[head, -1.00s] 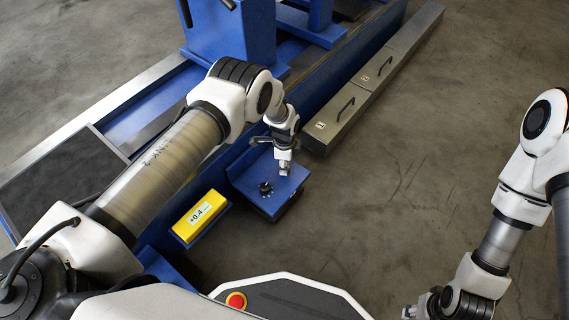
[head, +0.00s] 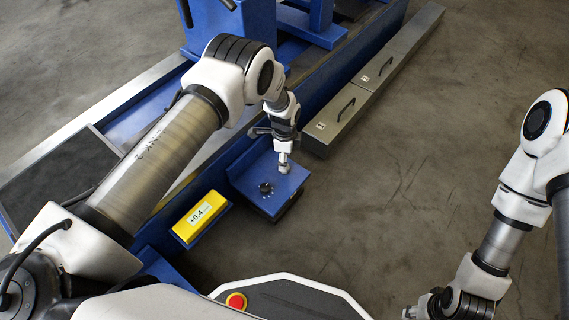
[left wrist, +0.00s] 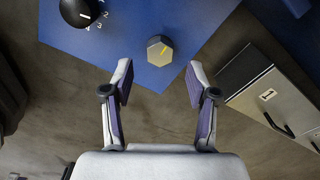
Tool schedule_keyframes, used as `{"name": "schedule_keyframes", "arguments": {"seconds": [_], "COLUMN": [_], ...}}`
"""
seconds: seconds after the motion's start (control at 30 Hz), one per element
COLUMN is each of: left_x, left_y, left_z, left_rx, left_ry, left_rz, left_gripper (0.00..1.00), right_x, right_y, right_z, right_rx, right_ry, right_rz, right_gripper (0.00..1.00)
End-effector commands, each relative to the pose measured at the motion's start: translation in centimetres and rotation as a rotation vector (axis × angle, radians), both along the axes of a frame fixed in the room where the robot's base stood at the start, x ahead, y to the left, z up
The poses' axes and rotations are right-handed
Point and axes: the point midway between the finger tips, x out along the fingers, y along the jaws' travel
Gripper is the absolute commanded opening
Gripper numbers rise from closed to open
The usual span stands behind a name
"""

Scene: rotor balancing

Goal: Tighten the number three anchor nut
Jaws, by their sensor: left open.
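A hexagonal metal nut (left wrist: 160,50) with a yellow line on its top stands on a blue plate (left wrist: 200,20) in the left wrist view. In the head view the nut (head: 284,168) is small on the blue plate (head: 288,190). My left gripper (left wrist: 159,66) is open. Its two fingers are spread on either side of the nut's near edge, apart from it. A black dial (left wrist: 82,10) with a white pointer and small numbers sits on the plate to the left. My right gripper (head: 424,306) is at the bottom of the head view; its jaws are unclear.
A yellow display box (head: 202,218) reads +0.4 beside the plate. Grey drawers (head: 350,105) with handles lie along the blue machine base (head: 315,92). A red button (head: 236,301) sits at the bottom. The concrete floor to the right is clear.

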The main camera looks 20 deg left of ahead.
Motion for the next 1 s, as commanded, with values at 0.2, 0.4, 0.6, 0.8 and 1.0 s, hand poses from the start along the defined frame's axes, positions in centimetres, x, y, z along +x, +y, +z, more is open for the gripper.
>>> {"name": "schedule_keyframes", "arguments": {"seconds": [0.2,0.4,0.6,0.8,1.0], "left_x": [0.0,0.0,0.0,0.0,-1.8], "left_y": [0.0,0.0,0.0,0.0,1.0], "left_z": [5.6,7.7,7.8,7.8,7.3], "left_rx": [0.000,0.001,0.001,0.001,-0.003], "left_ry": [-0.002,0.000,0.001,0.001,0.046], "left_rz": [-0.001,-0.002,-0.002,-0.002,0.020], "left_gripper": [0.58,0.58,0.58,0.58,0.58], "right_x": [0.0,0.0,0.0,0.0,0.0], "right_y": [0.0,0.0,0.0,0.0,0.0], "right_z": [0.0,0.0,0.0,0.0,1.2], "right_rx": [0.000,0.000,0.000,0.000,0.000], "right_ry": [0.000,0.000,0.000,0.000,0.000], "right_rz": [0.000,0.000,0.000,0.000,0.000], "right_gripper": [0.40,0.40,0.40,0.40,0.40]}}
